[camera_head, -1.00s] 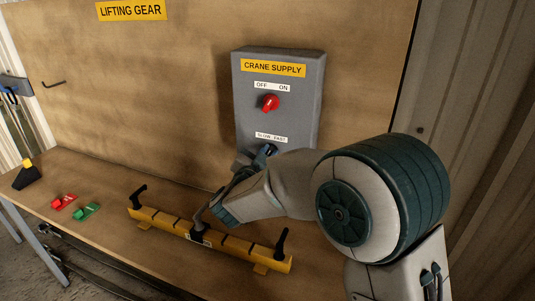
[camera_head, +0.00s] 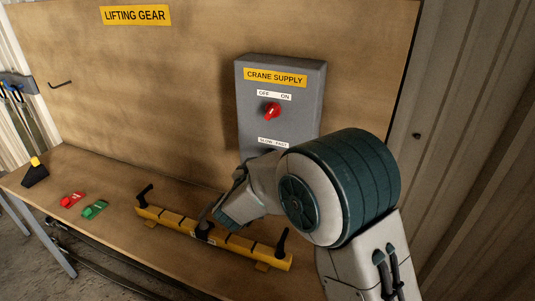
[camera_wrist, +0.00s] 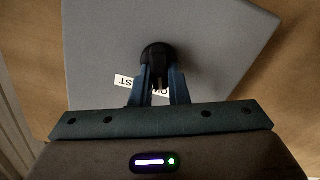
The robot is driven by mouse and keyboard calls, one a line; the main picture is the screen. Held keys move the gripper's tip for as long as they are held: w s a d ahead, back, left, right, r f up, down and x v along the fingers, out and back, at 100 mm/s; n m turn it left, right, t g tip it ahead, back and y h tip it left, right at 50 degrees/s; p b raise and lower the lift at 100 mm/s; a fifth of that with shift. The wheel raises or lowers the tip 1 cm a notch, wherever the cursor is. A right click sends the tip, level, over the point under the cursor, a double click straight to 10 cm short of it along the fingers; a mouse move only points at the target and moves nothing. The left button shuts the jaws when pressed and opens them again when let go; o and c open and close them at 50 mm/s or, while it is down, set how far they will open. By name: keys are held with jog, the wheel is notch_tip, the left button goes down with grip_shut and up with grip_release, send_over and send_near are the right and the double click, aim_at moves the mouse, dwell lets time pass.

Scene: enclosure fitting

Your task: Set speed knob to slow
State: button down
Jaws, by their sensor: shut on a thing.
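The grey crane supply box (camera_head: 252,125) is on the board, with a red knob (camera_head: 271,111) under its OFF/ON label. The SLOW/FAST label (camera_head: 273,143) is lower on the box. The black speed knob (camera_wrist: 158,54) shows in the wrist view, and my arm hides it in the head view. My gripper (camera_wrist: 159,80) has its two blue fingers shut on the speed knob, one on each side. The label (camera_wrist: 124,81) appears upside down there, partly covered by a finger. I cannot tell which way the knob points.
A yellow bar (camera_head: 170,220) with black handles lies on the bench (camera_head: 110,248) below my arm. A red piece (camera_head: 71,200), a green piece (camera_head: 95,209) and a black-and-yellow piece (camera_head: 36,172) are on the left.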

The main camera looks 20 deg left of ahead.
jog(key=shift+n+p, duration=0.35)
jog(key=shift+n, duration=0.55)
jog(key=c, duration=1.4)
grip_release()
jog(key=s+a+b, duration=0.1)
jog(key=s+b, duration=0.2)
jog(key=s, duration=1)
jog(key=shift+s+b, duration=0.3)
jog(key=shift+s, duration=0.1)
jog(key=shift+a, duration=0.1)
